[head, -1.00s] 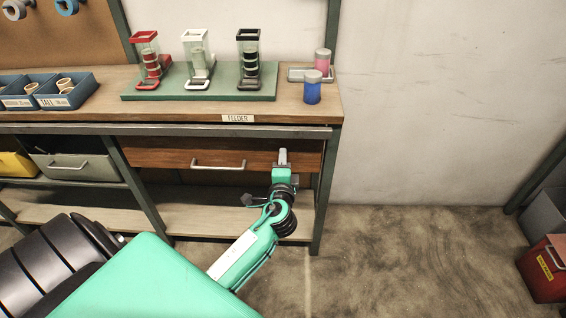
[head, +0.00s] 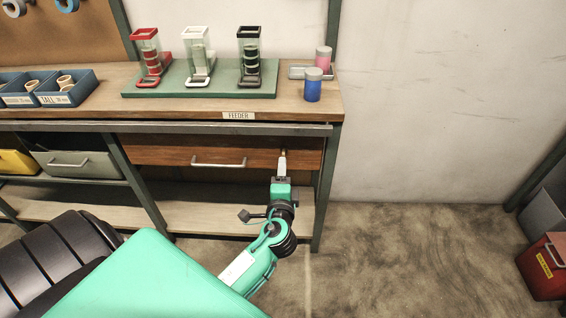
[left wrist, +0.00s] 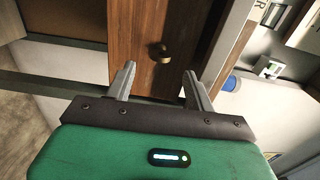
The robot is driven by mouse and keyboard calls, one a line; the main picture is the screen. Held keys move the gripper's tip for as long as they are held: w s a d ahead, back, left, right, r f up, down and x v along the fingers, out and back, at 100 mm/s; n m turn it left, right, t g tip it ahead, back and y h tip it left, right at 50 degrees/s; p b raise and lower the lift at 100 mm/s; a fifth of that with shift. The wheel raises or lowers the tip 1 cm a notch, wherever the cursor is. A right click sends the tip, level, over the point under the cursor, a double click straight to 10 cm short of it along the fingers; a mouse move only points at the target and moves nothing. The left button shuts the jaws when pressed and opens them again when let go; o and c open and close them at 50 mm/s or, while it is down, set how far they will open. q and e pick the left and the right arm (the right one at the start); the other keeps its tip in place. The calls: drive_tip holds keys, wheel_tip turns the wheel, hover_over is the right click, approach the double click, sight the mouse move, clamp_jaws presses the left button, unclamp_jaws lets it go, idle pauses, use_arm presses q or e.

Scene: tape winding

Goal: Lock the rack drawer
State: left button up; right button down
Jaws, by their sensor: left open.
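The rack drawer (head: 165,152) is a wooden front with a silver bar handle (head: 218,162), sitting flush under the bench top. A small brass lock knob (head: 284,152) is at its right end; the left wrist view shows the knob (left wrist: 160,54) on the wood, with its turn position hard to tell. My left gripper (head: 283,162) points at the knob from the front. Its two grey fingers (left wrist: 160,85) are apart and empty, with the knob beyond and between the tips, not touched. My right gripper is out of view.
The bench top (head: 190,113) overhangs the drawer, and a green metal leg (head: 325,190) stands just right of it. A lower shelf (head: 210,217) lies below. Feeders on a green board (head: 200,92) and a blue jar (head: 313,88) stand above.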

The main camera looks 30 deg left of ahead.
use_arm(q)
drive_tip(key=v, duration=0.8)
drive_tip(key=shift+w, duration=0.1)
